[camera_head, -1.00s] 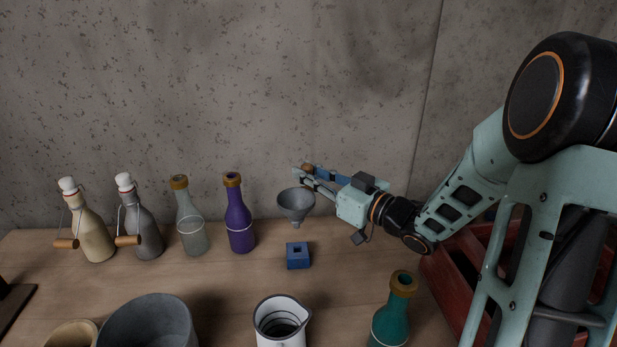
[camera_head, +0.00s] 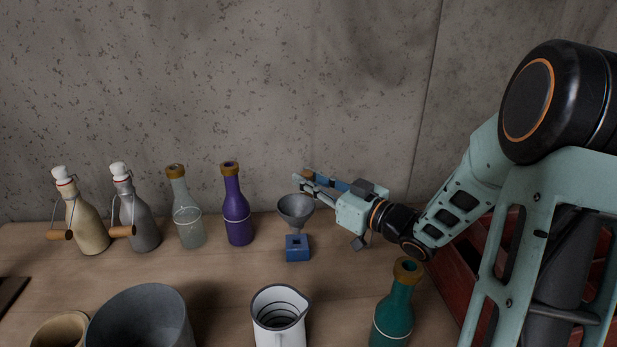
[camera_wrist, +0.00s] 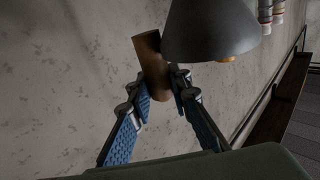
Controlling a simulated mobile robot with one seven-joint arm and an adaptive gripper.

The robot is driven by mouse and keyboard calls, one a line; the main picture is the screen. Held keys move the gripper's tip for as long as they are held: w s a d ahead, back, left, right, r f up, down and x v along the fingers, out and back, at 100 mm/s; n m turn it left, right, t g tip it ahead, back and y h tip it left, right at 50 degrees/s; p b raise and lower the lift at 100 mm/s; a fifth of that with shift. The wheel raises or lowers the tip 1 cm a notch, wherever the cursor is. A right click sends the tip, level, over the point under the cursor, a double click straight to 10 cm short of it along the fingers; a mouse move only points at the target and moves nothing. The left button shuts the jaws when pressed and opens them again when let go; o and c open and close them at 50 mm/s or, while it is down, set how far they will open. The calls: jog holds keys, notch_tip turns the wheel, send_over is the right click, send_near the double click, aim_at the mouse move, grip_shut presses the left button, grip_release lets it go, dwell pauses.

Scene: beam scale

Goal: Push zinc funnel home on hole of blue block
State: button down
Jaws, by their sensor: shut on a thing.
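The zinc funnel (camera_head: 295,210) is a grey cone, upright with its wide mouth up, directly above the blue block (camera_head: 297,253). The funnel's narrow spout meets the top of the block near its hole; I cannot tell how far it is in. My gripper (camera_head: 304,186) comes in from the right, behind the funnel. In the wrist view my gripper (camera_wrist: 160,88) is shut on the funnel's brown handle (camera_wrist: 151,58), and the grey funnel cone (camera_wrist: 210,32) shows beside it. The blue block is out of the wrist view.
A purple bottle (camera_head: 236,212) and a clear bottle (camera_head: 187,215) stand left of the funnel, with two swing-top bottles beyond. In front are a white jug (camera_head: 279,318), a grey bowl (camera_head: 140,320) and a teal bottle (camera_head: 394,310). A red crate (camera_head: 470,275) stands right.

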aim_at(309, 197)
jog(key=shift+f, duration=0.55)
jog(key=shift+f, duration=0.15)
jog(key=shift+f+b, duration=1.65)
jog(key=shift+f, duration=0.1)
jog(key=c, duration=1.7)
grip_release()
